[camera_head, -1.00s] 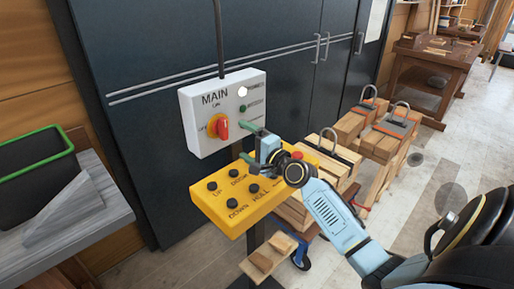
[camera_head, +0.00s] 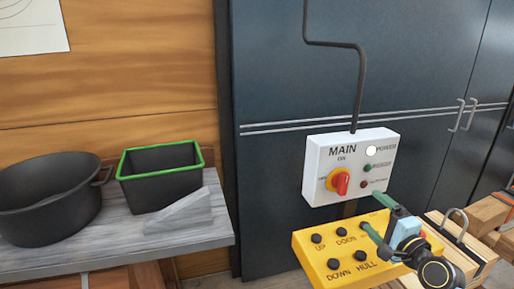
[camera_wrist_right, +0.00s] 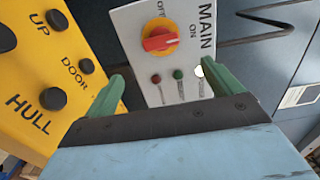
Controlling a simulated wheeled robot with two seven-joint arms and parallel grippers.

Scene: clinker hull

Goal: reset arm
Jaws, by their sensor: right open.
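My right gripper (camera_head: 374,214) shows at the lower right of the head view, with green fingers spread apart and nothing between them. It is in front of the white MAIN switch box (camera_head: 320,155) and over the yellow button panel (camera_head: 310,262). In the right wrist view the open fingers (camera_wrist_right: 180,90) point toward the MAIN box (camera_wrist_right: 135,25), with the yellow panel (camera_wrist_right: 75,65) at the left. The red rotary switch (camera_head: 341,182) sits on a yellow disc, and a white lamp (camera_head: 371,150) is near it. My left gripper is not in view.
A grey bench (camera_head: 120,248) at the left holds a black pot (camera_head: 45,205) and a dark green-rimmed bin (camera_head: 160,185). Dark cabinets (camera_head: 280,70) stand behind the box. Wooden blocks with metal shackles (camera_head: 488,212) are at the right, close to my right arm.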

